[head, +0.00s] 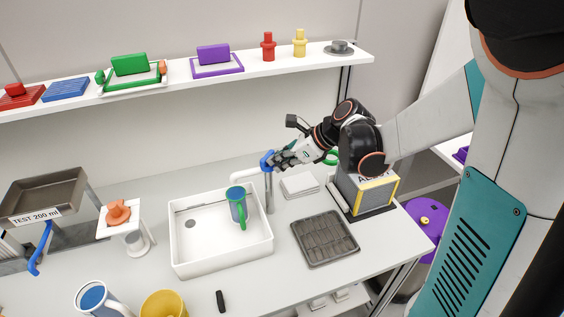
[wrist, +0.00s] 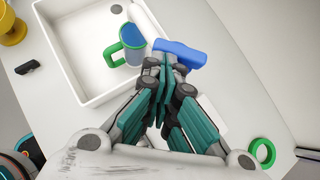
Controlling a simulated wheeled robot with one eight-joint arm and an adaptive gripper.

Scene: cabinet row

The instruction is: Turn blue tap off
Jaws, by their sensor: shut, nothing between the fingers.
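The blue tap handle (head: 266,161) sits on top of a pale tap post (head: 269,190) at the right side of the white sink (head: 180,245). In the wrist view the blue handle (wrist: 185,54) lies just past my fingertips. My gripper (head: 277,160) is shut with nothing between its fingers, and its tips are right beside the handle; I cannot tell if they touch it. In the wrist view my gripper (wrist: 168,68) partly covers the tap. A blue mug with a green handle (head: 237,207) stands in the sink under the tap.
A grey ribbed tray (head: 325,238) and a white stack (head: 299,185) lie right of the sink. A grey box with yellow edges (head: 366,192) stands behind the tray. A yellow cup (head: 163,304) and a white-blue mug (head: 95,298) stand in front. A shelf (head: 190,83) runs above.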

